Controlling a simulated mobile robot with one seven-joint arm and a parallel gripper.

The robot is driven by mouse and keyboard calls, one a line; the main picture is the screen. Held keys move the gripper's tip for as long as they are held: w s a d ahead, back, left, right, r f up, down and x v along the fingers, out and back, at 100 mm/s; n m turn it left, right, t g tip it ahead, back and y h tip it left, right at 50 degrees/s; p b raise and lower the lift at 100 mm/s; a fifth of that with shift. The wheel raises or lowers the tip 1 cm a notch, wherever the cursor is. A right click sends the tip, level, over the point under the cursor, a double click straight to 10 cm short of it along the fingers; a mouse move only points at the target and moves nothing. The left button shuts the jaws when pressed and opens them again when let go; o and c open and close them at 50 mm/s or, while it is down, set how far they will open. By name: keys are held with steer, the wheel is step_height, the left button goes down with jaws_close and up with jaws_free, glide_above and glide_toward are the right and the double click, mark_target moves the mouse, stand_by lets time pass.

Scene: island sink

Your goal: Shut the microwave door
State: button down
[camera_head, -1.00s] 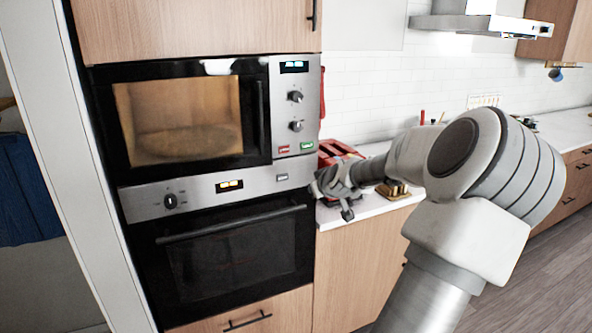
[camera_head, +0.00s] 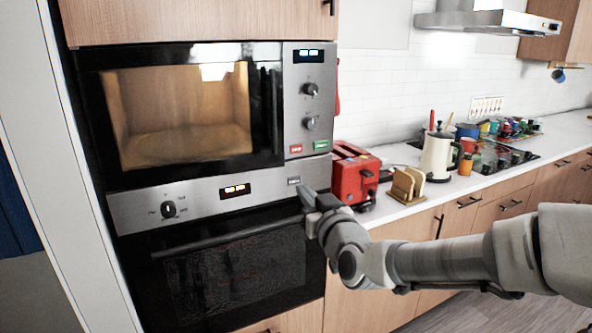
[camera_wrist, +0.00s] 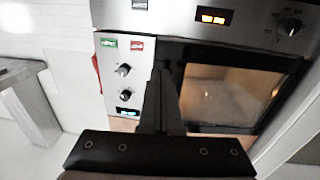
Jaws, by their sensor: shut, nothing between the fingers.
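The microwave (camera_head: 309,95) is built into the tall cabinet in the head view. Its black-framed door (camera_head: 180,105) lies flat or nearly flat against the front; I cannot tell if it is fully latched. A dark vertical handle (camera_head: 275,100) is on the door's right side, and a lit interior shows through the window. My gripper (camera_head: 306,198) is shut and empty, below and in front of the microwave's right side, near the oven panel. The wrist view shows the picture inverted, with the shut fingers (camera_wrist: 162,90) over the border between door (camera_wrist: 225,95) and control panel, hiding part of it.
The oven (camera_head: 240,265) sits below the microwave, with a bar handle across its top. A red toaster (camera_head: 353,175), a toast rack (camera_head: 407,185) and a kettle (camera_head: 437,155) stand on the counter at right, behind my arm. Floor shows at lower right.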

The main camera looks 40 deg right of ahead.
steer(key=shift+p, duration=0.95)
glide_toward(281, 160)
steer(key=x, duration=0.4)
steer(key=f+x, duration=0.1)
steer(key=x, duration=0.2)
steer(key=shift+a, duration=0.15)
steer(key=shift+r, duration=0.1)
steer(key=w, duration=0.1)
steer(key=w+d+n+y, duration=0.1)
steer(key=w, duration=0.1)
steer(key=w+y+b, duration=0.1)
steer(key=shift+w+d+t, duration=0.2)
steer(key=shift+d+t, duration=0.1)
steer(key=shift+d+r+n, duration=0.1)
steer(key=shift+r+n, duration=0.2)
